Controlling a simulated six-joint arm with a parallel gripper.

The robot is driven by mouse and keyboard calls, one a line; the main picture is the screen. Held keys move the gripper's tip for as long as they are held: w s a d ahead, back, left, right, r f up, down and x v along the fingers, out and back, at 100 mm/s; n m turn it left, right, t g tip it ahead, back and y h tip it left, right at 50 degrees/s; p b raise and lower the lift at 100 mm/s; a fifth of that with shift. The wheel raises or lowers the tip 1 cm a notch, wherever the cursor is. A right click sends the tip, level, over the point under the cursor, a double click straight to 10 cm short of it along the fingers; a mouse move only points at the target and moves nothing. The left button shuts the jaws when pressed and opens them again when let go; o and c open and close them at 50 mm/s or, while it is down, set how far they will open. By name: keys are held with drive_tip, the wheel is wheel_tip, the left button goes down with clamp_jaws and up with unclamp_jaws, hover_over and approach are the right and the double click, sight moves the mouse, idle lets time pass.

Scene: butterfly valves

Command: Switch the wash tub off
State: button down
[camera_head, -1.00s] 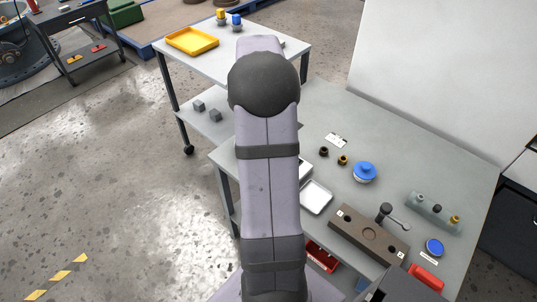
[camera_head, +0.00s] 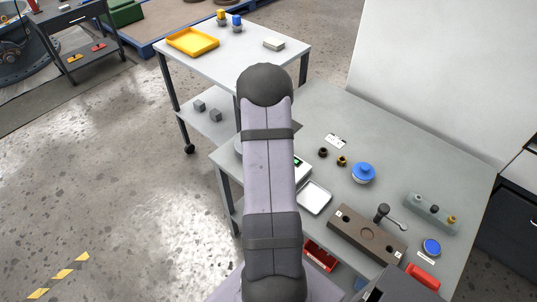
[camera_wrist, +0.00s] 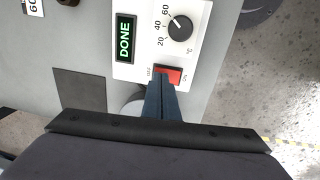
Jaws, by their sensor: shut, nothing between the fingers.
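The wash tub's white control panel (camera_wrist: 150,15) fills the top of the wrist view. It carries a lit display reading DONE (camera_wrist: 125,38), a black temperature knob (camera_wrist: 180,27) marked 20, 40 and 60 °C, and a red rocker switch (camera_wrist: 174,74) with small labels at its left and right ends. My gripper (camera_wrist: 161,82) is shut and empty, its dark blue fingertips at the switch's lower left edge. I cannot tell whether they touch it. In the head view my arm hides the gripper and most of what lies behind it.
The grey workbench (camera_head: 400,150) holds a silver tray (camera_head: 314,197), a blue-lidded pot (camera_head: 364,172), a brown fixture block (camera_head: 367,236) and a fitting rack (camera_head: 432,211). A cart behind bears a yellow tray (camera_head: 192,41) and a pale block (camera_head: 274,43).

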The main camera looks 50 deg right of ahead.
drive_tip(key=shift+f, duration=0.25)
drive_tip(key=shift+f, duration=0.2)
idle(0.3)
drive_tip(key=shift+s+a, duration=0.1)
drive_tip(key=shift+a, duration=0.7)
drive_tip(key=shift+r+p, duration=0.15)
drive_tip(key=shift+p, duration=0.15)
drive_tip(key=shift+r+p, duration=0.5)
drive_tip(key=shift+r, duration=0.05)
wheel_tip(320, 180, up, 13)
drive_tip(key=a, duration=0.1)
drive_tip(key=shift+a+f, duration=0.15)
drive_tip(key=shift+a, duration=0.1)
